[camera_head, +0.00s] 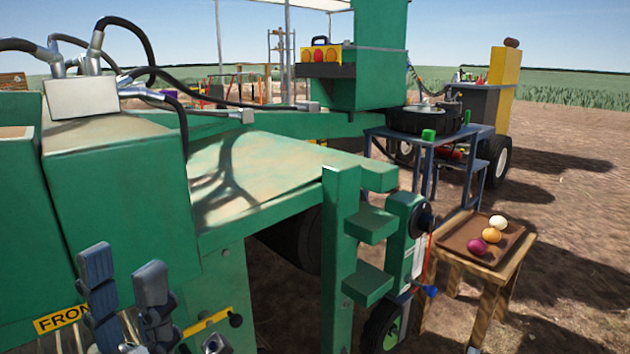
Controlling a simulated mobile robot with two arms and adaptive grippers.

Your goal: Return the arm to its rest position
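My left gripper (124,268) is at the lower left of the head view, with its two dark blue-grey fingers pointing up. The fingers stand apart with nothing between them, so it is open and empty. It is in front of the green machine (125,195), close to the yellow "FRON" label; I cannot tell whether it touches the machine. My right gripper does not show in this view.
A green platform (265,170) and steps (370,224) fill the middle. At the right, a wooden stand (490,300) bears a brown tray (460,240) with a white, an orange and a purple onion. A blue metal table (430,140) stands behind. Bare soil lies open at far right.

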